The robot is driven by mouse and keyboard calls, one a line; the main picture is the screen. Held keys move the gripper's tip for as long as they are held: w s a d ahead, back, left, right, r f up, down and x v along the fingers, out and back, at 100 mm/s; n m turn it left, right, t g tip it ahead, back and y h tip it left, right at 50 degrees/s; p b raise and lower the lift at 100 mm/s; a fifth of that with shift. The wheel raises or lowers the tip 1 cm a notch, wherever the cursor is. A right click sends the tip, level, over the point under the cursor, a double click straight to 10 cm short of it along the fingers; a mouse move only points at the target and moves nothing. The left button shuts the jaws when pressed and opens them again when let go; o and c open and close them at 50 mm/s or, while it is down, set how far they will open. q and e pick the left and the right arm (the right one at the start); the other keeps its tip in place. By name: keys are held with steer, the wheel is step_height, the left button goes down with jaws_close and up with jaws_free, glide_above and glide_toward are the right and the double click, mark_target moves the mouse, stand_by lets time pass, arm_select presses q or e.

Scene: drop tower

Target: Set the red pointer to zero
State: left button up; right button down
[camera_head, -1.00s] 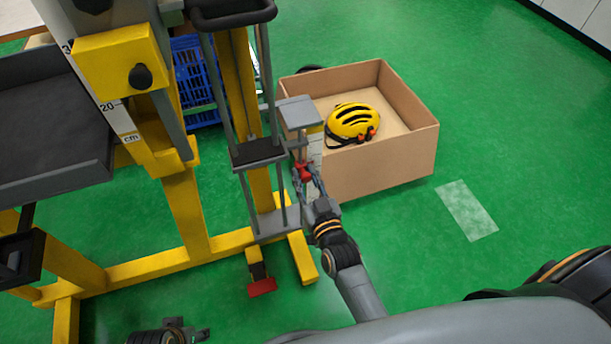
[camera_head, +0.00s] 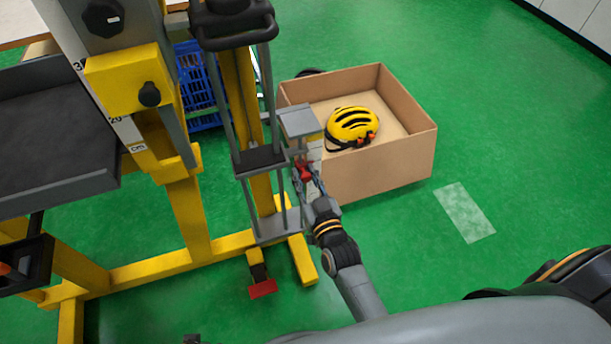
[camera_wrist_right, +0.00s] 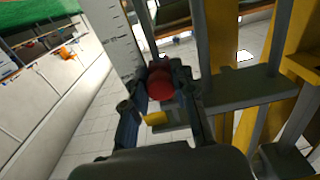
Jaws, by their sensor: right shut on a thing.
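The red pointer (camera_head: 304,172) sits on the small measuring stand at the right of the yellow tower. My right gripper (camera_head: 309,181) is shut on it in the head view. In the wrist view the pointer shows as a round red knob (camera_wrist_right: 160,84) between the fingers of the right gripper (camera_wrist_right: 158,98). A white scale (camera_wrist_right: 112,38) with fine marks stands upright just left of the knob there. Its numbers are too small to read, so I cannot tell the pointer's reading. Only a small dark tip, probably of my left gripper (camera_head: 192,339), shows at the bottom edge.
The yellow tower frame (camera_head: 188,210) with grey guide rods stands close left of my right gripper. A cardboard box (camera_head: 385,165) holding a yellow helmet (camera_head: 352,124) is just behind it. A red pedal (camera_head: 262,289) lies low in front. The green floor at right is open.

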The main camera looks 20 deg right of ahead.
steer(key=c, duration=1.1)
jaws_free()
steer(key=shift+s, duration=0.2)
steer(key=s, duration=1.1)
steer(key=shift+s+d, duration=0.2)
steer(key=shift+s, duration=0.1)
